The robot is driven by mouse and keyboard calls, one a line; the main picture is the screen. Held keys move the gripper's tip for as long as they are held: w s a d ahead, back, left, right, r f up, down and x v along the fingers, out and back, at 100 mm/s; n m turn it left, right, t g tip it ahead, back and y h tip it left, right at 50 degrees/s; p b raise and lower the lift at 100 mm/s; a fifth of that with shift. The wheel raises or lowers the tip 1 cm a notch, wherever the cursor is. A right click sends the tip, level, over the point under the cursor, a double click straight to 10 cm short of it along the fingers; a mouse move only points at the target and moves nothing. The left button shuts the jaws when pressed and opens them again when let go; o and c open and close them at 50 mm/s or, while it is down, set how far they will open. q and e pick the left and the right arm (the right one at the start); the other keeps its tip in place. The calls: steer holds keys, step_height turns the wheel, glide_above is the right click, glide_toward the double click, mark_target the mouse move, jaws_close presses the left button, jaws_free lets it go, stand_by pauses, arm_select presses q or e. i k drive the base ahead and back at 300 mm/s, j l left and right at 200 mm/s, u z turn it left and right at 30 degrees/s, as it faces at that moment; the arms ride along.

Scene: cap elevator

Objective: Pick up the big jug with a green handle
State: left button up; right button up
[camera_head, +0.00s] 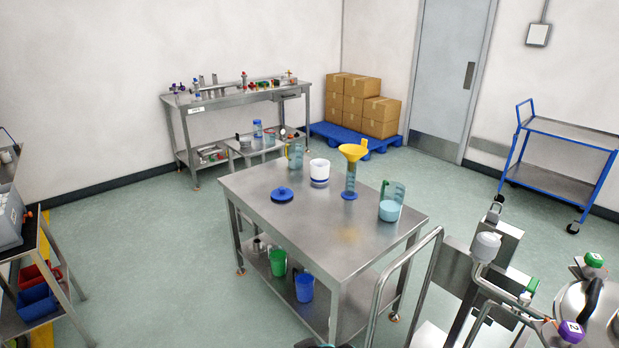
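A clear jug (391,204) with a green handle on its left side stands upright on the right part of the steel table (330,240). It has light blue contents in its lower part. Another clear jug (295,154), with a greenish handle, stands at the table's back edge; it looks similar, and I cannot tell for sure which is bigger. Neither of my grippers shows clearly in the head view. A small dark and teal part at the bottom edge is too cut off to identify.
A yellow funnel (353,152) on a cylinder, a white tub (319,170) and a blue lid (282,194) share the table. Green (278,262) and blue (304,287) cups stand on its lower shelf. A metal rail (407,257) and machinery stand close at the right.

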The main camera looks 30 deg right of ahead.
mark_target(392, 197)
steer(key=i+j+z, duration=0.1)
steer(key=i+z, duration=0.2)
steer(key=i, duration=0.15)
steer(key=i+j+z, duration=0.25)
steer(key=i, duration=0.2)
steer(key=i+j+z, duration=0.3)
steer(key=i, duration=0.15)
